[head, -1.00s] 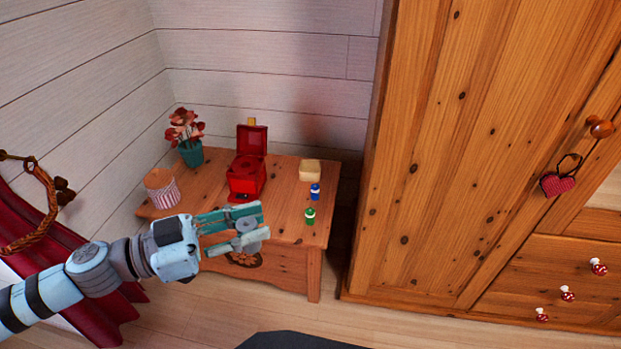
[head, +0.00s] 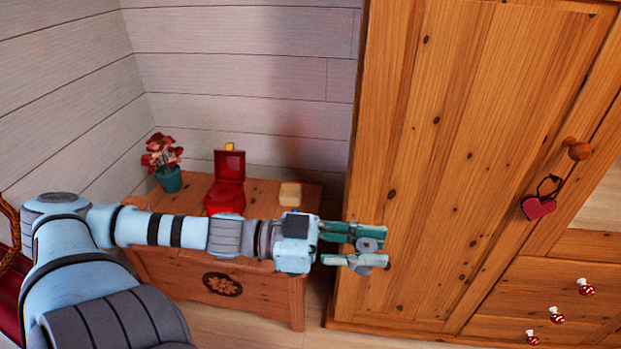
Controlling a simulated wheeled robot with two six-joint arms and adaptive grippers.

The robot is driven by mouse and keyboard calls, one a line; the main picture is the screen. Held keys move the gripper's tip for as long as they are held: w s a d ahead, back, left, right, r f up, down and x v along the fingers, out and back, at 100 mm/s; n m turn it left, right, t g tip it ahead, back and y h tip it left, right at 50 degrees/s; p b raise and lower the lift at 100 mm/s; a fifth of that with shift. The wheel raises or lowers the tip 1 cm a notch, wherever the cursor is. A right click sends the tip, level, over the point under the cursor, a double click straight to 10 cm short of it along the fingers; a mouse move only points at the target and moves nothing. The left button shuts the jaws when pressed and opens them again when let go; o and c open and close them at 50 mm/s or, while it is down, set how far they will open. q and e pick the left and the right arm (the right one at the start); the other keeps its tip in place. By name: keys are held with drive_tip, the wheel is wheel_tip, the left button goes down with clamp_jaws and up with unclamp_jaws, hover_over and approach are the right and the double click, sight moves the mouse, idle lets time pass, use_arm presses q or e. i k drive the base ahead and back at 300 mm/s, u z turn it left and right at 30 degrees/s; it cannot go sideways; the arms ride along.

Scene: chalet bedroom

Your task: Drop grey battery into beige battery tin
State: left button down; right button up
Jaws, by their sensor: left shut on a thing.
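My left gripper (head: 372,246) is shut on the grey battery (head: 368,244), whose rounded grey end shows between the green-and-white fingers. It is held in the air in front of the wardrobe, to the right of the wooden chest. The beige battery tin (head: 290,194) sits on the chest top, up and left of the gripper, near the chest's back right. Its inside cannot be made out. My right gripper is not in view.
The wooden chest (head: 262,292) also carries a red open-lidded box (head: 226,196) and a potted red flower (head: 168,178). My left arm hides much of the chest top. The tall wardrobe (head: 430,150) stands close on the right.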

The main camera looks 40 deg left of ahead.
sight(291, 195)
drive_tip(key=i, duration=0.85)
drive_tip(key=u, duration=0.9)
